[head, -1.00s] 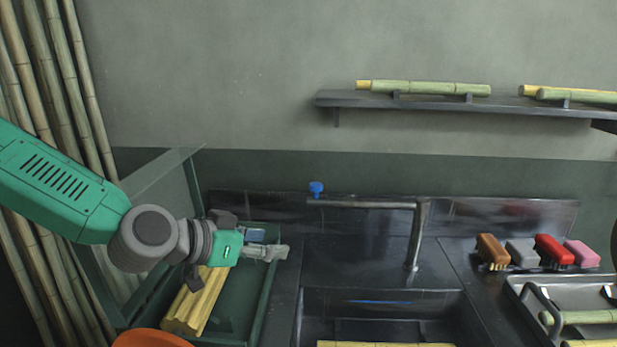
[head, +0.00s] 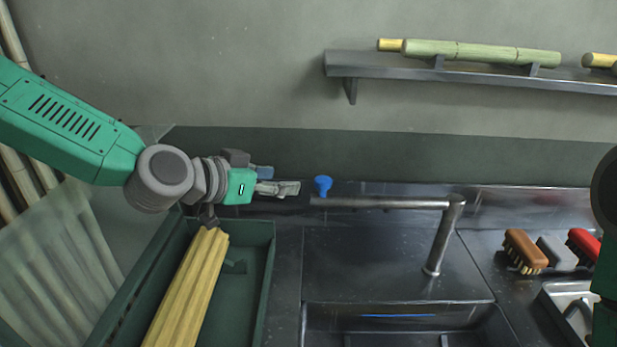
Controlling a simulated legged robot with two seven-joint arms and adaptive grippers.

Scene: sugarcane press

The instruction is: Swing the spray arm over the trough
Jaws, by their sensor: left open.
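The spray arm (head: 385,203) is a grey metal pipe. It rises from a post at the right and runs level to the left, over the counter behind the trough (head: 385,311). A blue knob (head: 323,185) shows at its left end. The trough is a dark sunken basin at the bottom of the view, partly cut off. My left gripper (head: 290,188) is open and empty, pointing right, just left of the blue knob and apart from it in the picture. A green part of my right arm shows at the right edge; its gripper is out of view.
A green tray (head: 262,262) with peeled yellow cane (head: 185,295) lies below my left arm. Brushes, one brown (head: 524,250), stand right of the post beside a metal tray (head: 565,300). A wall shelf (head: 460,72) holds green cane. The counter around the pipe is clear.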

